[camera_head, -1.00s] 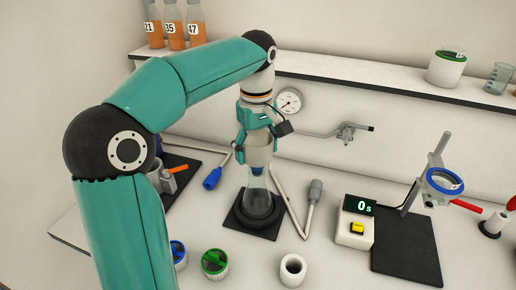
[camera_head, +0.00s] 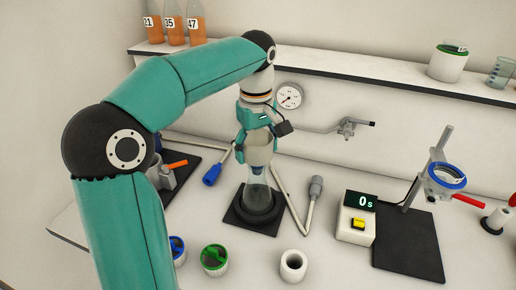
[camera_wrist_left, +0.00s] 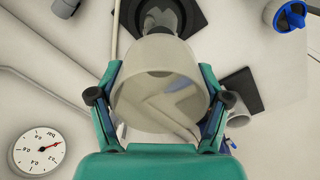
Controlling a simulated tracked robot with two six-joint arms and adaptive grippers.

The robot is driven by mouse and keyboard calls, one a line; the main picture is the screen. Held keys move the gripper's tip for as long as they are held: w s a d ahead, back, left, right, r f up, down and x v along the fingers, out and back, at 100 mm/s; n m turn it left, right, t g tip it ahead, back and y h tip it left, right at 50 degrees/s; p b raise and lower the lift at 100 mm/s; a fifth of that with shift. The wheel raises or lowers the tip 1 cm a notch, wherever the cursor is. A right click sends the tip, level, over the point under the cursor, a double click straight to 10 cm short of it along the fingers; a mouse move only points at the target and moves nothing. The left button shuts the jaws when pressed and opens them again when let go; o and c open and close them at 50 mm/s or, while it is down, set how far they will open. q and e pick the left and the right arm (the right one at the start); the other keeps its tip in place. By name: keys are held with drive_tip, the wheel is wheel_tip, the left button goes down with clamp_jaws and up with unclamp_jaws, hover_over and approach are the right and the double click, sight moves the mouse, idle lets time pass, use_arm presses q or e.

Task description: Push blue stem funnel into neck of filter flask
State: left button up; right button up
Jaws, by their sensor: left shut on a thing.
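A pale grey, cup-shaped funnel (camera_head: 259,150) is held upright by my left gripper (camera_head: 257,132), which is shut around its upper body. In the wrist view the fingers of my left gripper (camera_wrist_left: 158,100) sit on both sides of the wide funnel cup (camera_wrist_left: 158,92). A bluish stem shows below the cup, at the top of the clear filter flask (camera_head: 257,197). The funnel is lined up over the flask neck; how deep the stem sits is hard to tell. The flask stands in a black ring on a dark square base (camera_head: 250,226). My right gripper is not in view.
A grey-headed tool (camera_head: 315,188) lies right of the flask. A white cup (camera_head: 293,266), a green-rimmed container (camera_head: 214,258) and a blue-rimmed one (camera_head: 178,248) stand in front. A timer (camera_head: 356,226) and a stand with a blue ring (camera_head: 445,176) are at right.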

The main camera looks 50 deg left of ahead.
use_arm(q)
drive_tip(key=shift+d+f, duration=0.1)
drive_tip(key=shift+f, duration=0.15)
drive_tip(key=o, duration=1.2)
drive_tip(key=shift+c, duration=0.2)
drive_tip(key=shift+r, duration=0.1)
drive_tip(key=shift+r, duration=0.1)
wheel_tip(320, 180, up, 12)
